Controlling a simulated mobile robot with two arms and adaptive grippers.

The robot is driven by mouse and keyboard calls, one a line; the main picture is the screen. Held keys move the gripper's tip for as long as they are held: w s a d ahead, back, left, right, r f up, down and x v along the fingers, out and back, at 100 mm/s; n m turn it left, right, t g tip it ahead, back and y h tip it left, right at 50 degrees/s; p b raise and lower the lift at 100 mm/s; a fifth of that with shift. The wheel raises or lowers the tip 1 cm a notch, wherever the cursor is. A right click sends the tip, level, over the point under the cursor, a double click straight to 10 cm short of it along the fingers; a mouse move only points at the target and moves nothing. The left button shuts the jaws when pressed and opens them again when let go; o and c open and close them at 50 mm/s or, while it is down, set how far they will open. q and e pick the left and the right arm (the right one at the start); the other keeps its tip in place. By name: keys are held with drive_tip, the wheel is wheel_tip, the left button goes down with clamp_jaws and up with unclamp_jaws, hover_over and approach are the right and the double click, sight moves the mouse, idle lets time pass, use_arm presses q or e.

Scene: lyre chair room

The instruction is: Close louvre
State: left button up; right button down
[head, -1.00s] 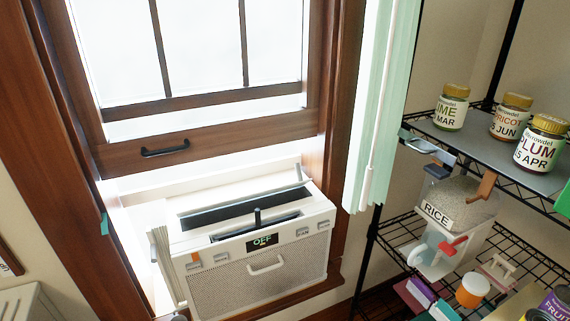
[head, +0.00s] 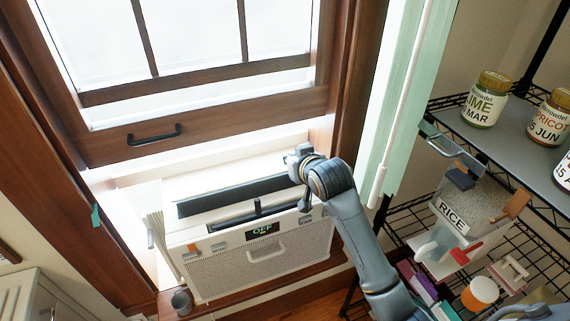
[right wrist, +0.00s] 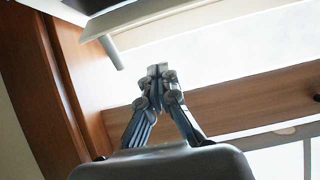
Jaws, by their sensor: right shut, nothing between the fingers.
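The white air conditioner (head: 285,258) sits in the window opening, with a display reading OFF. A long dark slot (head: 235,195) runs across its top, with a second dark slot and a short black lever (head: 257,206) in front. A slim grey lever (right wrist: 110,52) shows in the right wrist view at the unit's edge; my right arm hides it in the head view. My right gripper (head: 294,160) is by the slot's right end. In the right wrist view the gripper (right wrist: 156,72) is shut and empty, beside the grey lever and apart from it. My left gripper is out of view.
The window sash (head: 210,125) with a black handle stands above the unit. A pale green blind (head: 405,120) hangs at right. A shelf rack (head: 500,140) with jars and a rice dispenser stands beyond it. A grey cup (head: 182,302) is near the lower sill.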

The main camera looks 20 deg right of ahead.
drive_tip(key=p+x, duration=0.2)
drive_tip(key=x, duration=0.5)
drive_tip(key=shift+w, duration=0.15)
drive_tip(key=shift+f+p, duration=0.35)
drive_tip(key=shift+p, duration=0.05)
drive_tip(key=shift+s+f+p, duration=0.6)
drive_tip(key=shift+s+f, duration=0.15)
drive_tip(key=shift+f, duration=0.05)
drive_tip(key=shift+s+d+f, duration=0.1)
drive_tip(key=shift+s+f, duration=0.2)
drive_tip(key=shift+s, duration=0.25)
drive_tip(key=shift+f, duration=0.1)
drive_tip(key=shift+w+f, duration=0.1)
